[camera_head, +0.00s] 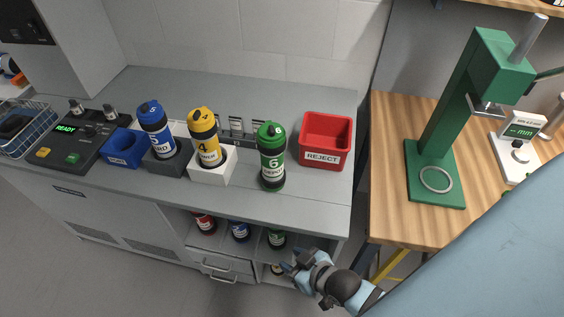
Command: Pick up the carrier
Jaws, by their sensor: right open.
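Several capped carriers are in view. A green carrier marked 6 (271,158) stands upright on the grey counter. A yellow carrier marked 4 (205,140) stands tilted in a white holder (212,173). A blue carrier marked 5 (155,128) stands in a dark grey holder (168,163). On the shelf below are a red carrier (204,223), a blue carrier (240,231) and a green carrier (277,239). My right gripper (290,268) is open, low in front of the shelf. A small dark and yellowish item (277,269) beside its fingers is partly hidden. My left gripper is out of view.
A red REJECT bin (325,141) and a blue bin (122,149) stand on the counter (240,200). A control panel (80,138) reads READY. A wooden table (388,190) with a green press (436,170) is at the right. The counter's front edge overhangs the shelf.

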